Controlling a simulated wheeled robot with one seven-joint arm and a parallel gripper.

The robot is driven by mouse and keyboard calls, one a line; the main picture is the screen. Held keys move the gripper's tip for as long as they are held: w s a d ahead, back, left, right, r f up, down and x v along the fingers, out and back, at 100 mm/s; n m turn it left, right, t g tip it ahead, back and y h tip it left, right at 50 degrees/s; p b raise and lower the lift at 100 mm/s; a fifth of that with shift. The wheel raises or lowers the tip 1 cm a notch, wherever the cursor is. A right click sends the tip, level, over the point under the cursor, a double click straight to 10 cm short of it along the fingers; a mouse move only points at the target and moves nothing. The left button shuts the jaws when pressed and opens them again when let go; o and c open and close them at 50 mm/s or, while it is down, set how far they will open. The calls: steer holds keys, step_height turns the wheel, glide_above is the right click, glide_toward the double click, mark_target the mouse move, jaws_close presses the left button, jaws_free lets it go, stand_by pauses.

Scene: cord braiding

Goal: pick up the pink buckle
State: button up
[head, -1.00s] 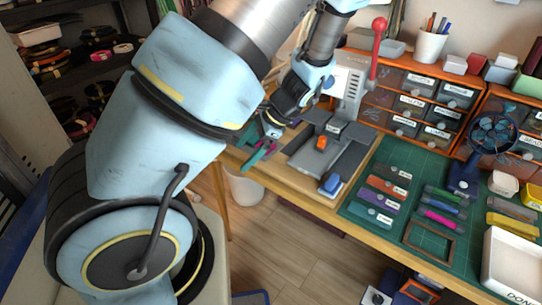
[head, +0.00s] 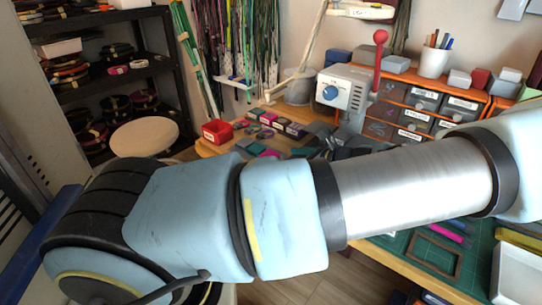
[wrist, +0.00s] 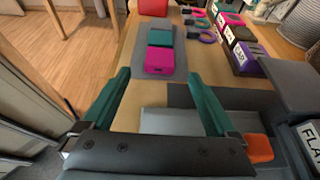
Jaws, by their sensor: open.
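The pink buckle (wrist: 160,62) is a flat magenta block lying on a grey pad (wrist: 182,68) in the wrist view. A teal block (wrist: 160,37) lies just beyond it. The pink buckle also shows small in the head view (head: 269,154), just above my arm. My gripper (wrist: 158,82) is open and empty, its two teal fingers spread wide. In the wrist view the buckle appears between and beyond the fingertips, apart from them. In the head view my arm hides much of the bench, and the gripper cannot be made out clearly.
Labelled small bins (wrist: 243,55) and loop-shaped pieces (wrist: 207,37) stand right of the pad. A red bin (head: 217,131) is at the bench's far left. A grey press with a red-knobbed lever (head: 345,90) stands behind my arm. The bench's left edge drops to the floor.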

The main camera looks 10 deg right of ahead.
steer(key=shift+p+x, duration=0.8)
steer(key=shift+x, duration=2.25)
steer(key=shift+r, duration=0.15)
steer(key=shift+a, duration=0.1)
steer(key=shift+c, duration=0.4)
steer(key=c, duration=1.3)
step_height(320, 180, up, 10)
steer(key=shift+b, duration=0.6)
